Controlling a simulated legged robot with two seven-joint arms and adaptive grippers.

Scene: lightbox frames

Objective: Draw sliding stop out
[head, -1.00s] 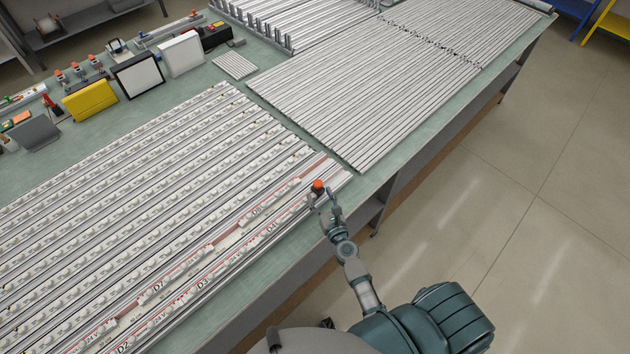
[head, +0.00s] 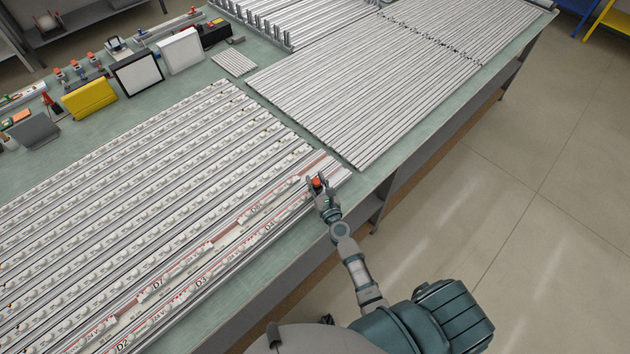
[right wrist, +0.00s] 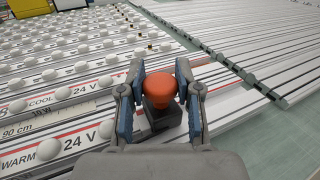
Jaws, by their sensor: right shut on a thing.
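The sliding stop has an orange-red knob (right wrist: 160,88) on a dark block (right wrist: 163,117), as the right wrist view shows. It sits near the right end of the front light rails, and in the head view its orange knob (head: 317,183) shows between my fingers. My right gripper (head: 318,184) is shut on the stop. In the right wrist view the gripper's two blue-grey fingers (right wrist: 160,95) stand one on each side of it. The stop's underside and how it meets the rail are hidden. My left gripper is not in view.
Rows of white-domed light rails (head: 150,190) fill the near left of the green table (head: 375,178). Bare grey rails (head: 360,95) lie beyond, to the right. A yellow box (head: 90,98) and framed panels (head: 138,75) stand along the back. Open floor lies right of the table.

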